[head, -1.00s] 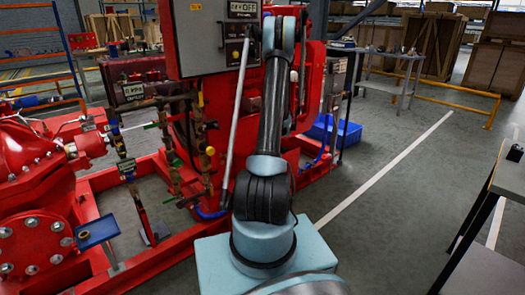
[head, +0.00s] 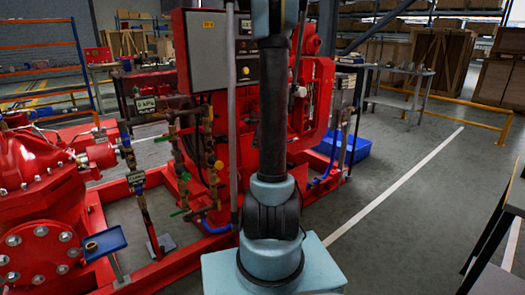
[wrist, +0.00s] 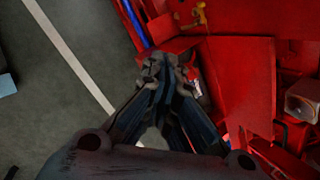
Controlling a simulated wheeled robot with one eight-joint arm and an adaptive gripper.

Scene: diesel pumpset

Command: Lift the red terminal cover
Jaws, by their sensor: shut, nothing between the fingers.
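My gripper (wrist: 165,70) shows in the wrist view with its dark fingers drawn together and nothing held. Red machinery lies beyond and to the right of its tips, including a broad flat red panel (wrist: 240,85). A small red and white part (wrist: 194,88) is partly hidden beside the fingers. I cannot tell which red part, if any, is the terminal cover, or whether the fingers touch anything. In the head view the red pumpset (head: 300,100) stands behind my arm, which runs up out of the picture, so the gripper is out of sight there.
A grey control box (head: 210,50) stands on the pumpset, left of my arm. A red pump (head: 40,165) with pipes and valves is at the left. A blue crate (head: 352,147) sits on the floor behind the set. A dark table (head: 515,195) is at the right edge. Floor between is clear.

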